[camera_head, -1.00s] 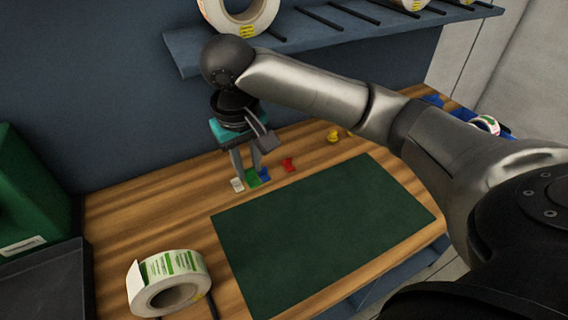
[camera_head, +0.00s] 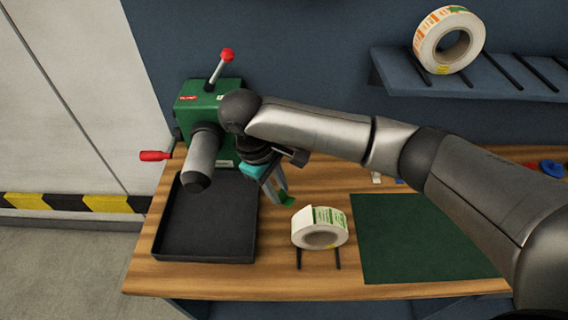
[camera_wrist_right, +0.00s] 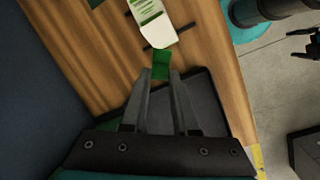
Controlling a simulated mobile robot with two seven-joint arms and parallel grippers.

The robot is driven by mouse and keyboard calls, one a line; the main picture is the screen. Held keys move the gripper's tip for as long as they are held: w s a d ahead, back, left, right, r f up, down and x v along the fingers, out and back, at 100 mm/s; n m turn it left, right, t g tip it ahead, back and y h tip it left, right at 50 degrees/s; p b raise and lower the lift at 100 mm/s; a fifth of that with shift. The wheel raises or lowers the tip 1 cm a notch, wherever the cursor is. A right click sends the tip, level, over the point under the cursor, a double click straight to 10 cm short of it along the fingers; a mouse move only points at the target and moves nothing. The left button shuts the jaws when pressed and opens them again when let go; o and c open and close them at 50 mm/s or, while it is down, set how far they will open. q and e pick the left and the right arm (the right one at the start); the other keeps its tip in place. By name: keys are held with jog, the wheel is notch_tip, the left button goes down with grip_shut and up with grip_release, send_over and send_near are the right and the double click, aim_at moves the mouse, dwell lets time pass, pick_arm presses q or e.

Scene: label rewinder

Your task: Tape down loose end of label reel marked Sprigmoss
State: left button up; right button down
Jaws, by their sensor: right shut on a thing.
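My right gripper (camera_head: 279,196) is shut on a small green tape piece (camera_head: 287,201), held above the bench. The piece also sticks out beyond the fingertips in the right wrist view (camera_wrist_right: 162,66). The label reel (camera_head: 320,236), white with green printed labels, sits on two dark rods at the bench front, just right of and below the gripper. Its loose end (camera_head: 303,218) stands out as a flap on its upper left. In the wrist view the reel (camera_wrist_right: 153,20) shows just beyond the tape, seemingly apart. I cannot read its name.
A green rewinder (camera_head: 212,108) with red-tipped handles and a grey roller stands behind a black tray (camera_head: 202,250) at left. A dark green mat (camera_head: 415,240) lies right of the reel. A shelf (camera_head: 400,80) holds an orange-labelled reel (camera_head: 449,40).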

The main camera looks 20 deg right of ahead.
aim_at(287, 203)
jog(key=shift+s+d+f+n+t, duration=0.1)
jog(key=shift+s+d+f+n, duration=0.2)
jog(key=shift+f+n, duration=0.35)
jog(key=shift+s+d+f+n+t, duration=0.1)
jog(key=shift+s+d+f+n, duration=0.35)
jog(key=shift+f, duration=0.35)
jog(key=shift+s+d+f+n+t, duration=0.1)
jog(key=shift+s+d+f+n, duration=0.1)
jog(key=shift+f+n, duration=0.45)
pick_arm(q)
jog(key=shift+w+a+r, duration=0.1)
jog(key=shift+a+r, duration=0.2)
jog(key=shift+r, duration=0.2)
pick_arm(e)
jog(key=shift+s+d+f, duration=0.15)
jog(key=shift+d+f, duration=0.55)
jog(key=shift+f, duration=0.25)
jog(key=shift+s+d+f, duration=0.15)
jog(key=shift+d+f, duration=0.05)
jog(key=shift+f, duration=0.15)
jog(key=c, duration=0.6)
grip_release()
pick_arm(q)
jog(key=shift+r, duration=0.1)
pick_arm(e)
jog(key=shift+r, duration=0.15)
